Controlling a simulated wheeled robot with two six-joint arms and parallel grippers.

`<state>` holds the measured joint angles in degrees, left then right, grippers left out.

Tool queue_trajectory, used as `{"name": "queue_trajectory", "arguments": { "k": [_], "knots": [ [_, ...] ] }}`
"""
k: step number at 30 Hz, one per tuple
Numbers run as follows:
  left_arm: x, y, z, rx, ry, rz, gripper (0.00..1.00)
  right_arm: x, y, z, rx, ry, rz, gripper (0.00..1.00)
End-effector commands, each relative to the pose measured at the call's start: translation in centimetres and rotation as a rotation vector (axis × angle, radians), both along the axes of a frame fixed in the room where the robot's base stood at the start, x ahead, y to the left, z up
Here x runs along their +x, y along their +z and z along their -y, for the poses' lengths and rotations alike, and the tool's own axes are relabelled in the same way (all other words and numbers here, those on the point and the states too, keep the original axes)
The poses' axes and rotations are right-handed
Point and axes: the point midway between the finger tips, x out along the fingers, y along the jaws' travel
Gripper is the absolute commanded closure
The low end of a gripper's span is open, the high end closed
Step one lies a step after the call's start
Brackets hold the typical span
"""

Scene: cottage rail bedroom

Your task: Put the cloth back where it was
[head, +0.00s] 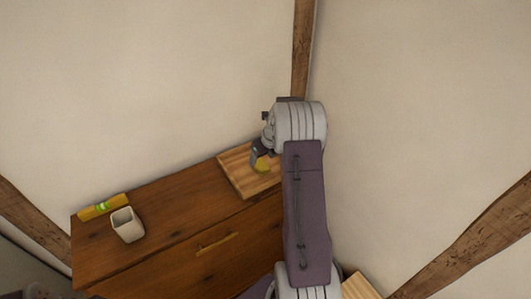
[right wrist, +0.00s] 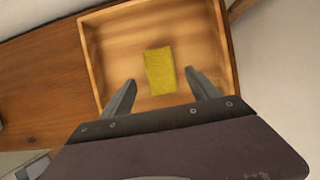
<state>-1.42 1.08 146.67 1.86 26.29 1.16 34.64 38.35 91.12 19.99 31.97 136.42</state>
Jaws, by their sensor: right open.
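A small yellow cloth (right wrist: 160,71) lies flat in a shallow light-wood tray (right wrist: 92,62). In the head view the cloth (head: 261,166) shows partly below my gripper, and the tray (head: 237,178) sits at the right part of the dresser top. My right gripper (right wrist: 160,80) is open. Its two fingers stand apart on either side of the cloth's near end in the wrist view, with no visible contact. In the head view the right gripper (head: 260,152) is over the tray, and my arm hides the tray's right part. My left gripper is not in view.
The tray is on a brown wooden dresser (head: 180,215). A white cup (head: 127,225) and a yellow spirit level (head: 103,206) are at its left end. Dresser top between cup and tray is clear. Cream walls with wooden beams (head: 302,50) rise behind.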

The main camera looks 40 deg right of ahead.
Motion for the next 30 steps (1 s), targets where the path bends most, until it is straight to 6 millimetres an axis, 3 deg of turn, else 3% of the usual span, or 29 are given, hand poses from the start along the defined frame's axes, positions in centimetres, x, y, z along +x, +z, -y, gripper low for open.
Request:
{"name": "queue_trajectory", "arguments": {
  "k": [3, 9, 21, 23, 25, 30],
  "knots": [
    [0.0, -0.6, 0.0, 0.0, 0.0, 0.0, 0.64, -1.1, 2.8, -0.1, -0.002, -0.001, 0.005, 0.3],
    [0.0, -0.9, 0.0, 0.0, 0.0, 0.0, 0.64, -2.5, 6.1, -0.3, -0.001, -0.001, 0.002, 0.3],
    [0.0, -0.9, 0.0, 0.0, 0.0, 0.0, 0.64, -3.0, 6.7, -1.1, -0.016, 0.055, -0.01, 0.3],
    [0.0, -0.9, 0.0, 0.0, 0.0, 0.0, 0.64, -3.2, 6.4, -2.9, -0.062, 0.197, -0.03, 0.3],
    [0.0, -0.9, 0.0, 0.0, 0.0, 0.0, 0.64, -4.0, 5.6, -6.5, -0.151, 0.495, -0.068, 0.3],
    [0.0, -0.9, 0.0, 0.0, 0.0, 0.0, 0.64, -9.0, 3.1, -16.6, -0.432, 1.509, -0.138, 0.3]
  ]
}}
